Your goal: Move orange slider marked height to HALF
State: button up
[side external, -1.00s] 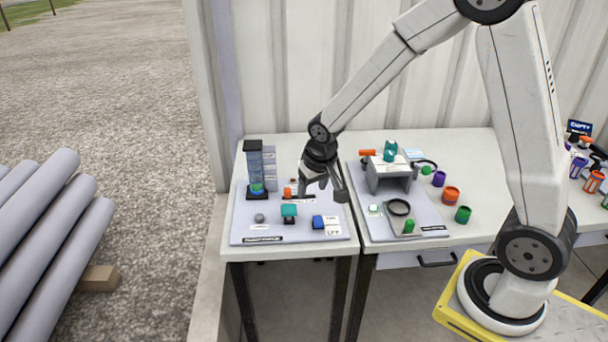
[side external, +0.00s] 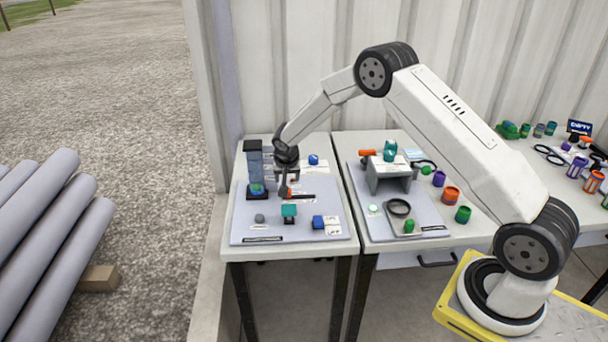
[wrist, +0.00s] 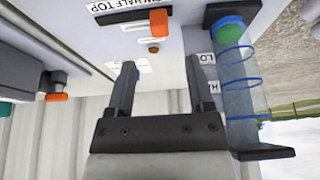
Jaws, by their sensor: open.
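The orange slider (wrist: 159,22) sits at one end of its dark track (wrist: 120,15) in the wrist view. In the side view the slider (side external: 285,191) is at the track's left end, partly hidden by my gripper (side external: 283,186). In the wrist view my gripper (wrist: 162,70) is open and empty. The slider lies beyond its fingertips, not between them. The side view does not show clearly whether a finger touches the slider.
A clear tube (side external: 255,165) with a green ball stands just left of my gripper; it is at the right in the wrist view (wrist: 242,85). A grey stand (side external: 390,178) is to the right.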

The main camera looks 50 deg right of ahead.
jog(key=shift+f, duration=0.1)
jog(key=shift+x, duration=3.8)
grip_shut()
